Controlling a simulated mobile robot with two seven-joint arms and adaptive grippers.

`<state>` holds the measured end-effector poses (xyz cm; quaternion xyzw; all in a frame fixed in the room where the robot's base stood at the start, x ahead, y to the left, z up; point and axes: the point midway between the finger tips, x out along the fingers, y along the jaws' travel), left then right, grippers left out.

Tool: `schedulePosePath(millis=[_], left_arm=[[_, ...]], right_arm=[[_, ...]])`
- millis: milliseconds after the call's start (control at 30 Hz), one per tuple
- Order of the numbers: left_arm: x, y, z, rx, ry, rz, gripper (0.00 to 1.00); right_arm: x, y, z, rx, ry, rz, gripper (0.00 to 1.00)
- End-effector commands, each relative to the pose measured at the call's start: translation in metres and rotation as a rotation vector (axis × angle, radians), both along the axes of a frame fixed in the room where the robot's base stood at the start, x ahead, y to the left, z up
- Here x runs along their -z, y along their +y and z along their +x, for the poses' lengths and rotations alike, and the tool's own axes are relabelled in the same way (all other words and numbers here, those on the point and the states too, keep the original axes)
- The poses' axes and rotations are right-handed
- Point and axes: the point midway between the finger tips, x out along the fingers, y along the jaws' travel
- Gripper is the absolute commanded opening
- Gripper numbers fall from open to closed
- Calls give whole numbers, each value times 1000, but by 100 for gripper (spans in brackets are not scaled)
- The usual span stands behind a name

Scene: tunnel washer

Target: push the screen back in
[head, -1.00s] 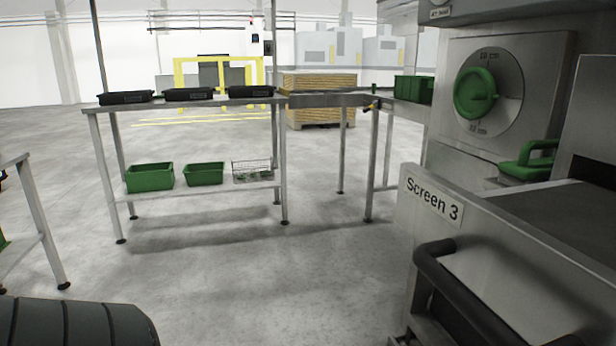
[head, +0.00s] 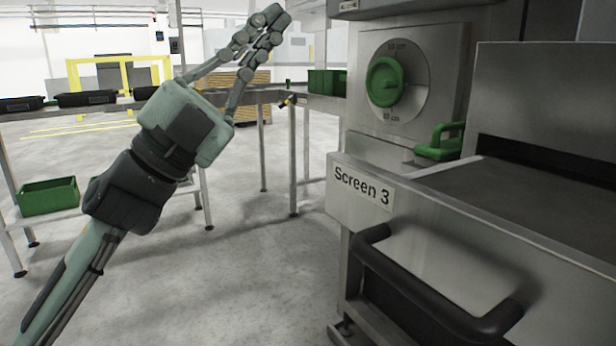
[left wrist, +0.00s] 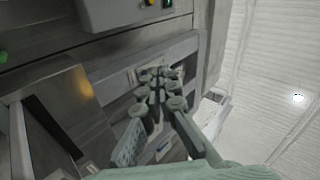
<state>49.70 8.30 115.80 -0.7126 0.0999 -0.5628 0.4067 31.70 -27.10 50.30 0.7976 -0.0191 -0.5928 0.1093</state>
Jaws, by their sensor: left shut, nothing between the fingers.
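The screen (head: 460,232) is a metal drawer labelled "Screen 3", standing out from the washer at the right of the head view. A thick black bar handle (head: 430,290) is on its front. My left gripper (head: 272,28) is raised in the upper middle of the head view, left of the screen and apart from it in the picture. Its fingers are together with nothing between them. In the left wrist view the closed fingers (left wrist: 158,80) point toward grey metal machine panels. My right gripper does not show.
A green round dial (head: 384,82) and a green handle (head: 440,143) are on the washer beside the screen. A metal table with black trays (head: 88,98) and a green bin (head: 48,196) stands at the left. The floor (head: 255,270) between is clear.

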Motion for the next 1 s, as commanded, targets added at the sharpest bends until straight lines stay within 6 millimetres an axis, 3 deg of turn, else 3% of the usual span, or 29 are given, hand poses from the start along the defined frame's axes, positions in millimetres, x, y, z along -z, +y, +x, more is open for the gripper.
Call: schedulePosePath(millis=[33, 133, 200, 300, 367, 500, 700, 833, 1000], left_arm=[[-22, -23, -38, 57, -167, 129, 0], [-26, -63, -104, 152, -448, 422, 0], [-11, -78, -136, 188, -613, 653, 0], [23, -79, -158, 192, -789, 1005, 0], [41, -69, -158, 168, -852, 1211, 0], [65, -25, -144, 65, -895, 1619, 0], [67, 28, -130, -59, -844, 1921, 0], [71, 35, -126, -80, -826, 1973, 0], [89, 21, -116, -75, -828, 1974, 0]], right_arm=[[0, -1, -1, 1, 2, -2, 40], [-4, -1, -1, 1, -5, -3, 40], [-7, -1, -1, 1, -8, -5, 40], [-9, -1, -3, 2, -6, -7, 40], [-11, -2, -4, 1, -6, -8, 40], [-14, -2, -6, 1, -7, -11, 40], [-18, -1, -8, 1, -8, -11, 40], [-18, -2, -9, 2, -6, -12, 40], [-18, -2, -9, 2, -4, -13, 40]])
